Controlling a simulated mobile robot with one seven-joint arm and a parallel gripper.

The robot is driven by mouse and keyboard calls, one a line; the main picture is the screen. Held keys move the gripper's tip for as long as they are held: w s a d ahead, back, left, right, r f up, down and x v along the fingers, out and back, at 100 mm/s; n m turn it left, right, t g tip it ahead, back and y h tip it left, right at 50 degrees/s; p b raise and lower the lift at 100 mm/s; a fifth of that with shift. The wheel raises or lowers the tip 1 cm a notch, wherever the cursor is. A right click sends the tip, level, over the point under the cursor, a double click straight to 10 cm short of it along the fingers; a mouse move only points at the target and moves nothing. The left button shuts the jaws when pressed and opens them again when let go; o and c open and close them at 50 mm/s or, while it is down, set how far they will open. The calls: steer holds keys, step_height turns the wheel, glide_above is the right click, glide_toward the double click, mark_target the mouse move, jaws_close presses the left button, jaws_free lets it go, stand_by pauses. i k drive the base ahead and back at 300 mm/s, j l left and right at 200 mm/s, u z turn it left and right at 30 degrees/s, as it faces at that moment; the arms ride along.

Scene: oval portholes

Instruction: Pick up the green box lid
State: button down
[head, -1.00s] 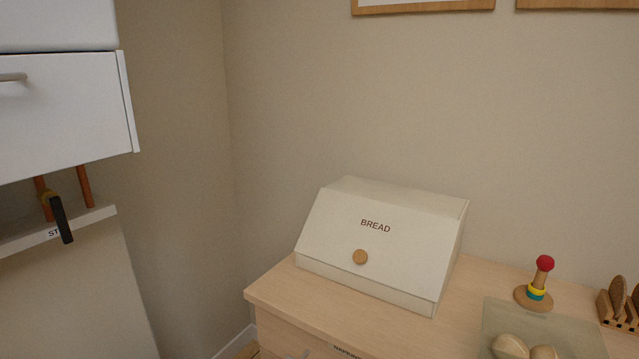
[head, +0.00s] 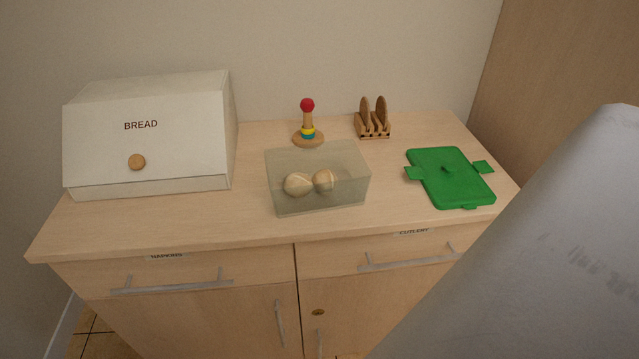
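The green box lid (head: 452,178) lies flat on the right part of the wooden cabinet top in the head view. It is a rectangle with tabs on its sides and a small raised knob near its middle. A clear box (head: 318,196) without a cover stands to its left and holds wooden pieces (head: 299,184). My gripper is out of view; only a grey part of my arm shows at the lower right, in front of the cabinet's right side.
A white bread box (head: 148,140) stands at the left. A ring stacker (head: 307,122) and a wooden toast rack (head: 373,124) stand at the back. The cabinet top (head: 250,216) is bare along its front edge. A brown panel (head: 560,70) rises at the right.

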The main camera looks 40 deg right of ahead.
mark_target(450, 182)
steer(key=z, duration=1.85)
